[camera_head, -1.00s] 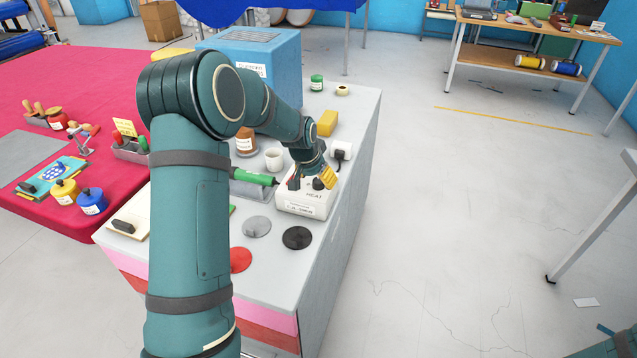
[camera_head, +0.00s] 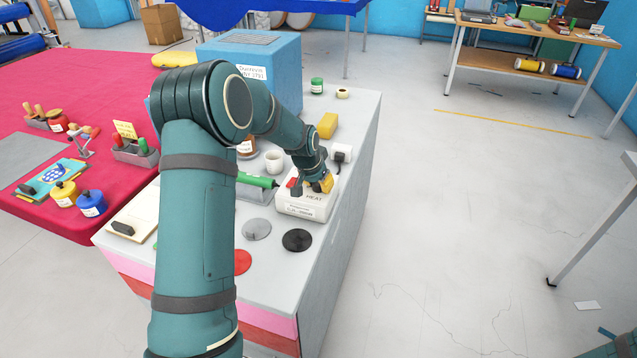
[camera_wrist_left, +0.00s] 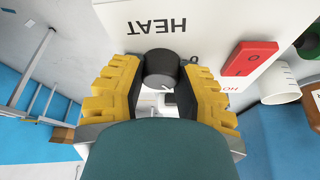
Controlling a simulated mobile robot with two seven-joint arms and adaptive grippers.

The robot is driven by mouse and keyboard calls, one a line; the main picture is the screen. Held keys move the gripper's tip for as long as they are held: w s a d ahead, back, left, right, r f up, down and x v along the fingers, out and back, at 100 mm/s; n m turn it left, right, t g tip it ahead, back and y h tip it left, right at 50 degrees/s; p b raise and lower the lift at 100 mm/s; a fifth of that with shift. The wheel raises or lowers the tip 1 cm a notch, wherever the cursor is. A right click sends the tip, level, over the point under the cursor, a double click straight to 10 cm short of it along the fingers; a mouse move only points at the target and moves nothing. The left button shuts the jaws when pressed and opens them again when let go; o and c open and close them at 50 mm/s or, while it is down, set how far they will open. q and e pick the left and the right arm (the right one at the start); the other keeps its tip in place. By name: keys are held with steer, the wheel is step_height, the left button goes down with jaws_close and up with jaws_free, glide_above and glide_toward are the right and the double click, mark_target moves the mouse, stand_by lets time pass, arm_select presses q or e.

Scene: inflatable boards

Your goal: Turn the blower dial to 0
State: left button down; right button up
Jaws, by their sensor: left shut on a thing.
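The white blower unit (camera_head: 308,209) sits on the grey cabinet top, with a "HEAT" label and a red rocker switch (camera_wrist_left: 250,58). Its round black dial (camera_wrist_left: 162,67) shows in the left wrist view, between the yellow-padded fingers. My left gripper (camera_head: 311,187) reaches down onto the unit's top. In the left wrist view my left gripper (camera_wrist_left: 161,82) is shut on the dial, one finger at each side. The dial's pointer and scale marks cannot be made out. The fingers hide the dial in the head view.
A green-handled tool (camera_head: 258,180) lies left of the unit. A white cup (camera_head: 274,161), a yellow block (camera_head: 327,125) and a black plug (camera_head: 340,153) stand behind it. Grey and black discs (camera_head: 297,240) lie in front.

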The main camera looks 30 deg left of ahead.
arm_select(q)
steer(key=shift+n, duration=0.3)
steer(key=n+p, duration=0.1)
steer(key=n+y+p, duration=0.1)
steer(key=n, duration=0.1)
steer(key=shift+d+r+n, duration=0.1)
steer(key=shift+d+n, duration=0.05)
steer(key=shift+n, duration=0.15)
steer(key=n+g+y+p, duration=0.1)
steer(key=n+y+p, duration=0.1)
steer(key=n, duration=0.2)
steer(key=shift+n+g+y+p, duration=0.55)
steer(key=shift+n+p, duration=0.4)
steer(key=shift+n, duration=0.95)
steer(key=c, duration=0.6)
jaws_free()
steer(key=shift+a+f, duration=0.2)
steer(key=shift+r, duration=0.1)
